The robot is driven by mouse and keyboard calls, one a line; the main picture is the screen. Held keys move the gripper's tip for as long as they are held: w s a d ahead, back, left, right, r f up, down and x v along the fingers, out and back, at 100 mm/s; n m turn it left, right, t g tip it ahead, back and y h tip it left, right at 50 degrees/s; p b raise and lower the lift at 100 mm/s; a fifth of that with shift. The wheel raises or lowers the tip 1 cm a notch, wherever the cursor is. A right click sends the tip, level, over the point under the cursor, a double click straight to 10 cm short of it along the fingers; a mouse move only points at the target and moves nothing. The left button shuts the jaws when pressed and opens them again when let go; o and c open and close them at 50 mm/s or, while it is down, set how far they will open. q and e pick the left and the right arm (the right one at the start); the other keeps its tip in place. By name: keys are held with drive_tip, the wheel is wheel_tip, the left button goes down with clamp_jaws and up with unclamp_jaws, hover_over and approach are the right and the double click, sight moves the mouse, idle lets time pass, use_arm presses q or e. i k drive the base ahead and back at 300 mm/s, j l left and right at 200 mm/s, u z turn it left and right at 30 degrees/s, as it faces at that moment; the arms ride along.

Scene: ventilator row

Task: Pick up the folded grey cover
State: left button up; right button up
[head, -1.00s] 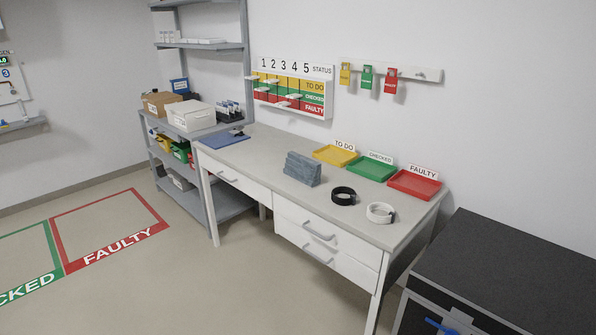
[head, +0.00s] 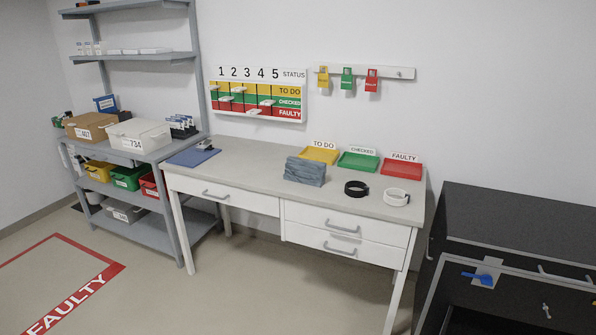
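The folded grey cover (head: 305,171) lies as a thick stacked bundle on the workbench (head: 245,165), near the middle of its top. It is in front of the yellow TO DO tray (head: 319,155) and left of a black coil (head: 356,188). Nothing touches it from above and its front and top show clearly. Neither of my grippers is in the head view.
A white coil (head: 396,197), a green tray (head: 358,161) and a red tray (head: 402,170) share the bench's right part. A blue clipboard (head: 193,157) lies at its left end. A black cabinet (head: 520,235) stands at right. Floor before the bench is clear.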

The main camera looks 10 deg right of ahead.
sight(304, 171)
drive_tip(key=i+j+z, duration=0.2)
drive_tip(key=i+j, duration=0.2)
drive_tip(key=i+j+z, duration=0.2)
drive_tip(key=i+j, duration=0.15)
drive_tip(key=i+j+z, duration=0.2)
drive_tip(key=j, duration=0.35)
drive_tip(key=i, duration=0.1)
